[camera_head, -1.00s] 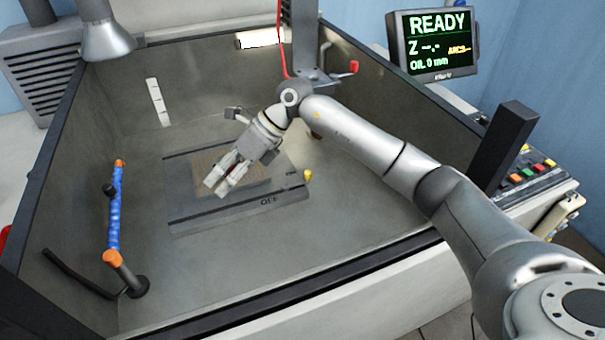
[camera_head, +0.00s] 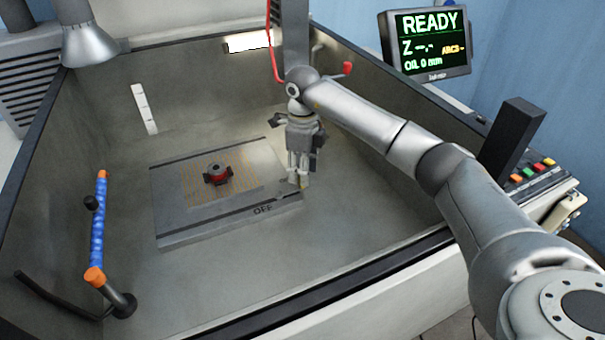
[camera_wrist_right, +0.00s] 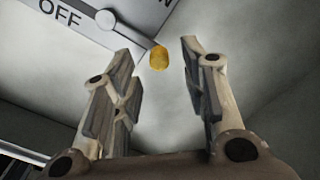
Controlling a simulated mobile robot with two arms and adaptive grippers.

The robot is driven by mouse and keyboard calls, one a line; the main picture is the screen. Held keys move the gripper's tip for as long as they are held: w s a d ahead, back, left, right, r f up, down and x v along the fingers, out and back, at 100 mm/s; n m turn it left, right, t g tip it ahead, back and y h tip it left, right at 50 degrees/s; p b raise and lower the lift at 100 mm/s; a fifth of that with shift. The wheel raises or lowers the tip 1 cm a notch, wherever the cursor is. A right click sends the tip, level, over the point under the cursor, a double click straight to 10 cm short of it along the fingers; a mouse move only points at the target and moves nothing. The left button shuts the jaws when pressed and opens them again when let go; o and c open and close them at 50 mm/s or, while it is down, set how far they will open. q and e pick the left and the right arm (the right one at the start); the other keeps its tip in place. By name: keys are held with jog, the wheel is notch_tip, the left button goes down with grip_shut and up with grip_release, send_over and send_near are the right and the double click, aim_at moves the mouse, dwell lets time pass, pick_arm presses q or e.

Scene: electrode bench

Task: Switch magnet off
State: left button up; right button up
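The magnet is a flat grey chuck (camera_head: 180,233) on the tank floor, with OFF printed on its front edge. Its lever (camera_wrist_right: 132,34) shows in the right wrist view, running from a round pivot beside the OFF mark to a yellow knob (camera_wrist_right: 158,58). Part of another label shows at the top edge there. My right gripper (camera_head: 299,178) points down at the chuck's right end and largely hides the knob in the head view. In the wrist view its fingers (camera_wrist_right: 158,72) are open, one each side of the knob, with gaps visible. My left gripper is not in view.
A red and black round part (camera_head: 217,174) sits on the chuck's grid. A blue hose with orange ends (camera_head: 98,225) stands at the left. A red-tipped fitting (camera_head: 347,68) is behind my right arm. The screen (camera_head: 430,45) reads READY. Tank walls surround the work area.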

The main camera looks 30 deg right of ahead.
jog(key=shift+f, duration=1.35)
grip_shut()
